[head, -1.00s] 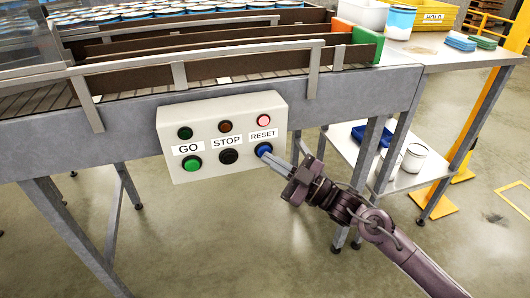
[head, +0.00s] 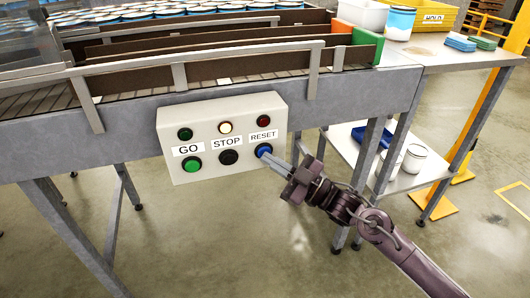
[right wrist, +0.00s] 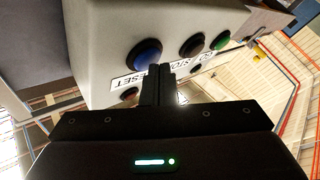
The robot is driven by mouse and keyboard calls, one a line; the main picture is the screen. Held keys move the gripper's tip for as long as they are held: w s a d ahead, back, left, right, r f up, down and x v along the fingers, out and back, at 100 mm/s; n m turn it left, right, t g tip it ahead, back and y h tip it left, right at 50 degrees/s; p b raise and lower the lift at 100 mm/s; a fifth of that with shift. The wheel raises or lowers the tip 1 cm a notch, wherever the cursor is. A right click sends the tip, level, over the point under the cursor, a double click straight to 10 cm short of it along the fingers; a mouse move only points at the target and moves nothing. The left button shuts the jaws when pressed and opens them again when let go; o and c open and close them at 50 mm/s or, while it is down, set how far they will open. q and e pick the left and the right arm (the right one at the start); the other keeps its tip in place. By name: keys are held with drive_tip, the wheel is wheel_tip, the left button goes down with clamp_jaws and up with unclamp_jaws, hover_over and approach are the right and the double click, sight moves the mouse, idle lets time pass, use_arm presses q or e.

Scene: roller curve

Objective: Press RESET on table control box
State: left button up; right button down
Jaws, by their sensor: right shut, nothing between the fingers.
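The control box (head: 222,137) is fixed to the front side of the conveyor table. It has a green GO button (head: 192,165), a black STOP button (head: 229,157) and a blue RESET button (head: 264,150), each with a lamp above. The lamp above STOP (head: 225,128) is lit pale yellow; the lamp above RESET (head: 264,121) is dark red. My right gripper (head: 268,155) is shut and empty, its fingertips at the blue button's lower right edge. In the right wrist view the blue button (right wrist: 146,54) shows just beyond the fingertips (right wrist: 158,70); contact is unclear. My left gripper is out of view.
The conveyor (head: 240,81) above the box carries several lidded cans behind brown rails. A side table (head: 468,58) at the right holds a yellow HOLD bin (head: 432,16). Table legs (head: 366,155) stand behind my right arm. The floor in front is clear.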

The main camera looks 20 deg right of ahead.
drive_tip(key=shift+s+p, duration=0.3)
drive_tip(key=shift+s, duration=0.4)
drive_tip(key=s+p, duration=0.3)
drive_tip(key=s, duration=0.2)
drive_tip(key=shift+d, duration=0.1)
idle(0.6)
